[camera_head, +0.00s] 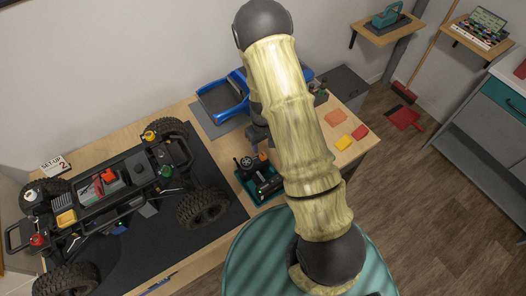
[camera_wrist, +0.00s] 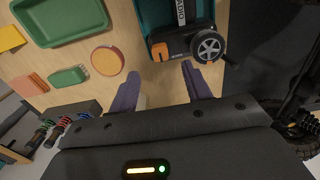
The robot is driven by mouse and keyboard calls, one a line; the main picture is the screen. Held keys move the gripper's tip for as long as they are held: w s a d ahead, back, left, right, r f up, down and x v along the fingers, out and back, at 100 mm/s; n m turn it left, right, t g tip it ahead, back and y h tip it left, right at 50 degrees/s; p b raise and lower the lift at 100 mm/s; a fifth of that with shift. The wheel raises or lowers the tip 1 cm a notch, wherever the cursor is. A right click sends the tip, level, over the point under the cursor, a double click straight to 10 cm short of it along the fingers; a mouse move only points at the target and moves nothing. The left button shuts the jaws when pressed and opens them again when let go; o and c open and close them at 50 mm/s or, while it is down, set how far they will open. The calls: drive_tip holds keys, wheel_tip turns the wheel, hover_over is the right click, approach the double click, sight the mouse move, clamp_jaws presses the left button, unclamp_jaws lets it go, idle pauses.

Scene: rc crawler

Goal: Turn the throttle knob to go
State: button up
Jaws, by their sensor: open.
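The black radio controller (camera_wrist: 183,28) lies in a teal tray (camera_wrist: 146,12) in the wrist view. It has an orange knob (camera_wrist: 160,52), which looks like the throttle knob, and a grey spoked wheel (camera_wrist: 208,46) beside it. My gripper (camera_wrist: 160,72) is open, its two purple-grey fingers apart and empty, with the orange knob just beyond the gap between the tips; they look apart from it. In the head view the radio (camera_head: 268,186) sits in its tray on the workbench, and my arm hides part of that area. The knob's setting is not readable.
The large RC crawler (camera_head: 110,190) stands on a dark mat left of the radio. A blue truck body (camera_head: 222,98) lies behind. Orange, yellow and red pieces (camera_head: 343,142) lie to the right. A green tray (camera_wrist: 62,18) shows in the wrist view.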

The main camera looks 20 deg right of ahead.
sight(263, 155)
wheel_tip(263, 155, down, 7)
drive_tip(key=shift+r+p, duration=0.2)
drive_tip(key=shift+p, duration=0.4)
drive_tip(key=c, duration=1)
